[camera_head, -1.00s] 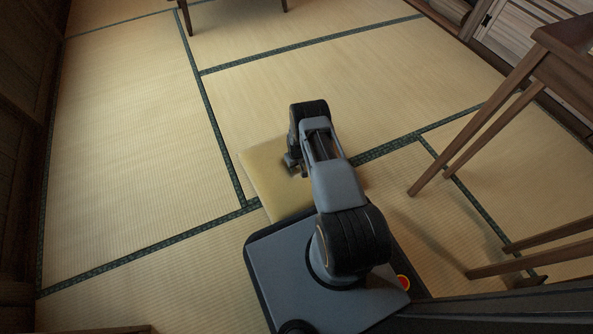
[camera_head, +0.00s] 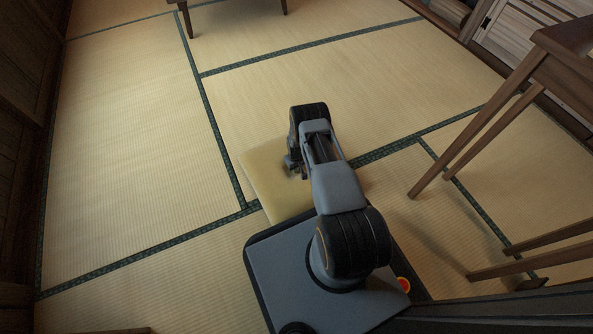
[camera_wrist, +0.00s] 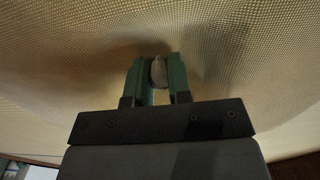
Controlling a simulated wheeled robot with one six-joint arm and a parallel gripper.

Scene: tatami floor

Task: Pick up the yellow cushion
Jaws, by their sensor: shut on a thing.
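The yellow cushion (camera_head: 268,178) is a pale, flat square just ahead of my base in the head view. My arm covers its right part. My gripper (camera_head: 294,165) is over the cushion's middle. In the wrist view, the cushion's woven cloth (camera_wrist: 235,60) fills most of the picture. There my gripper (camera_wrist: 158,70) has its green fingers shut on a small pinched fold of the cloth. I cannot tell whether the cushion is clear of the floor.
A wooden table (camera_head: 560,60) with long legs stands at the right. Another low piece of wooden furniture (camera_head: 236,3) is at the top edge. The tatami floor (camera_head: 120,150) at the left and beyond the cushion is clear.

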